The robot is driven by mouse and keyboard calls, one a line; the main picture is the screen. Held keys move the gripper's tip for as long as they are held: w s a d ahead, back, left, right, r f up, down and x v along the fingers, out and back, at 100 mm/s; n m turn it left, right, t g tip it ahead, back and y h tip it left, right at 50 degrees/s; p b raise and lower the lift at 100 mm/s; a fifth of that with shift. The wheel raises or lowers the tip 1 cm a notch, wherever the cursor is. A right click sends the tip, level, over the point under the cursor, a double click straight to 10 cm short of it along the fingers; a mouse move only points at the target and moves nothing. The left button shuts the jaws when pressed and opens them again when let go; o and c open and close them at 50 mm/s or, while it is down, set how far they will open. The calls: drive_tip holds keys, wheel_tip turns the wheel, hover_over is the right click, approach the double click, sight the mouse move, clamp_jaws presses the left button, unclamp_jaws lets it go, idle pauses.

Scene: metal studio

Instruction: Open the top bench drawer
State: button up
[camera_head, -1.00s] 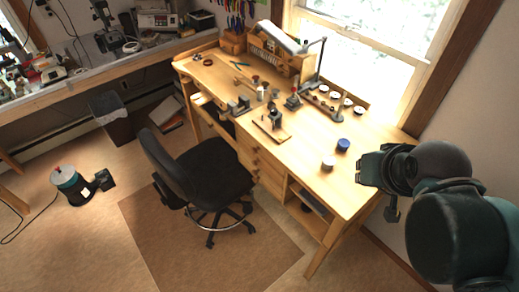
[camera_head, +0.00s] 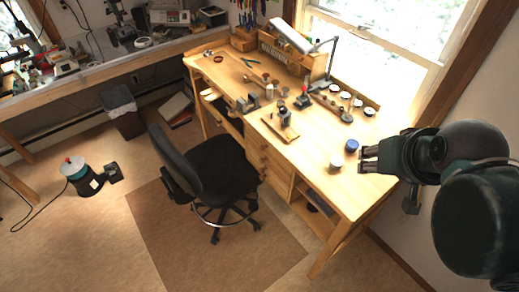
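The wooden bench (camera_head: 300,155) stands under the window. A stack of small wooden drawers (camera_head: 256,150) is in its front, just right of the black chair; the top one appears closed, and the chair hides part of the stack. A wider pull-out (camera_head: 222,116) further left along the bench front looks partly out. My gripper (camera_head: 363,160) is at the right end of the bench top, pointing left, with its two fingers apart and nothing between them. It is well to the right of the drawers and appears above the bench surface.
The black chair (camera_head: 215,165) stands close in front of the drawers. A blue jar (camera_head: 352,145) and a pale jar (camera_head: 336,164) are near my gripper. A lamp (camera_head: 320,65) and tools stand further back. The front right floor is clear.

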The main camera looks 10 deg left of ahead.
drive_tip(key=w+a+r+m+g+h+b, duration=0.1)
drive_tip(key=w+a+m+h+b, duration=0.15)
drive_tip(key=w+a+b, duration=0.6)
drive_tip(key=w+a+m+h+b, duration=0.25)
drive_tip(key=w+a, duration=0.25)
drive_tip(key=w, duration=0.7)
drive_tip(key=w+a+m+t+h+b, duration=0.2)
drive_tip(key=w+a+b, duration=0.15)
drive_tip(key=a, duration=0.95)
drive_tip(key=w+a+m+t+h+b, duration=0.1)
drive_tip(key=w+a+m+h+b, duration=0.2)
drive_tip(key=a, duration=0.9)
drive_tip(key=n, duration=0.1)
approach(261, 148)
drive_tip(key=shift+w+d+f, duration=0.4)
drive_tip(key=shift+d+f, duration=0.05)
drive_tip(key=shift+f, duration=0.05)
drive_tip(key=shift+w+d, duration=0.1)
drive_tip(key=shift+d, duration=0.05)
drive_tip(key=shift+b+x, duration=1.25)
drive_tip(key=shift+x, duration=2.5)
